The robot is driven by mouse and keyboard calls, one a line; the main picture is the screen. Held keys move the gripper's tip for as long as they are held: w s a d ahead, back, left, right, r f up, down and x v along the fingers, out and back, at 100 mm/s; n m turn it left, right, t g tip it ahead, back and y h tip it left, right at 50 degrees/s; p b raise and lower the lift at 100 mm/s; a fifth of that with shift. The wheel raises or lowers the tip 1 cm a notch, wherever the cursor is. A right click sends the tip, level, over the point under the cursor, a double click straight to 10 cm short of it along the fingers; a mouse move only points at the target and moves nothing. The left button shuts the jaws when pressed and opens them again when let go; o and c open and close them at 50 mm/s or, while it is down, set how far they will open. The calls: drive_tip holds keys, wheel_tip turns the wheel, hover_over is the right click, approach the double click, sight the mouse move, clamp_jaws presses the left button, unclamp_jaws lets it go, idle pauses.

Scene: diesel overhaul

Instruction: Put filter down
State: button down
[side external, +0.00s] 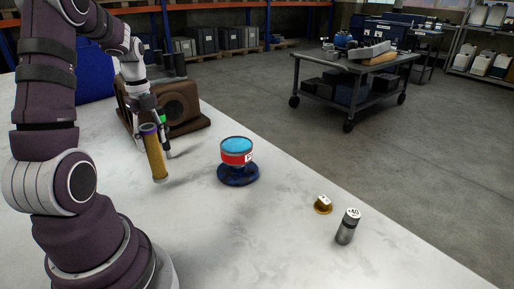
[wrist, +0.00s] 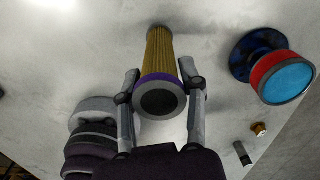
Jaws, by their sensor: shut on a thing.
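The filter is a yellow pleated cylinder with a purple rim and a grey end cap. In the side external view the filter (side external: 154,156) is upright with a slight tilt at the left part of the white table; I cannot tell whether its lower end touches the surface. My gripper (side external: 164,140) is around its upper part. In the wrist view the filter (wrist: 161,62) stands between the two fingers of my gripper (wrist: 163,88), which are shut on it near the purple rim.
A red and blue can on a dark blue base (side external: 238,174) stands right of the filter. A small brass part (side external: 323,204) and a grey cylinder (side external: 346,228) stand farther right. A brown housing (side external: 178,103) is behind my gripper. The white table (side external: 210,235) is clear in front.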

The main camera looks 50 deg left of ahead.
sight(154, 151)
drive_tip(key=shift+f, duration=1.6)
drive_tip(key=shift+f, duration=0.15)
drive_tip(key=c, duration=0.6)
unclamp_jaws()
wheel_tip(154, 151, up, 12)
drive_tip(key=d+n+t, duration=0.2)
drive_tip(key=d+n, duration=0.3)
drive_tip(key=d, duration=0.2)
drive_tip(key=w+d+n+t, duration=0.1)
drive_tip(key=d+n, duration=0.4)
drive_tip(key=d, duration=0.2)
drive_tip(key=d+n+t, duration=0.2)
drive_tip(key=d+n, duration=0.3)
drive_tip(key=d, duration=0.2)
drive_tip(key=shift+w+d+n+t, duration=0.25)
drive_tip(key=shift+d+n+t, duration=0.05)
drive_tip(key=shift+d+n, duration=0.1)
